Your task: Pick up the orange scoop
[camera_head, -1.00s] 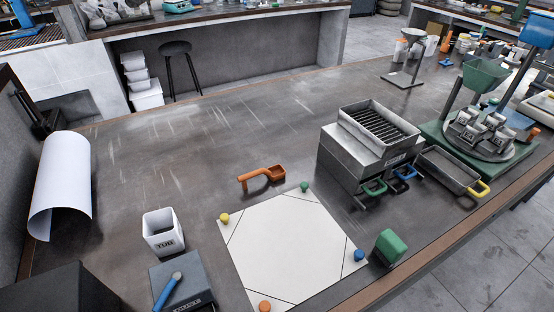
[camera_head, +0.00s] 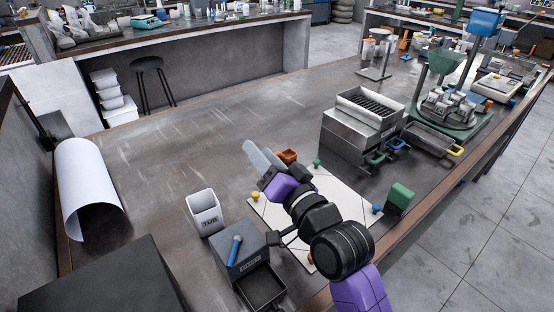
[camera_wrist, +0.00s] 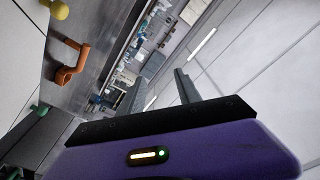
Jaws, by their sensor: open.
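The orange scoop (camera_head: 288,155) lies on the dark bench just beyond the far edge of the white sheet. In the head view my gripper partly hides it. In the wrist view the scoop (camera_wrist: 66,74) shows at the left, its bowl and bent handle clear. My gripper (camera_head: 258,154) is open and empty, with its fingers raised above the bench left of the visible part of the scoop. In the wrist view its two grey fingers (camera_wrist: 158,78) stand apart, and the scoop is outside them, to their left.
The white sheet (camera_head: 340,197) has coloured knobs at its corners. A white tub (camera_head: 204,213) and a grey box (camera_head: 241,250) with a blue-handled tool stand left of my arm. A metal riffle box (camera_head: 360,125) and green block (camera_head: 400,197) stand right. The bench behind the scoop is clear.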

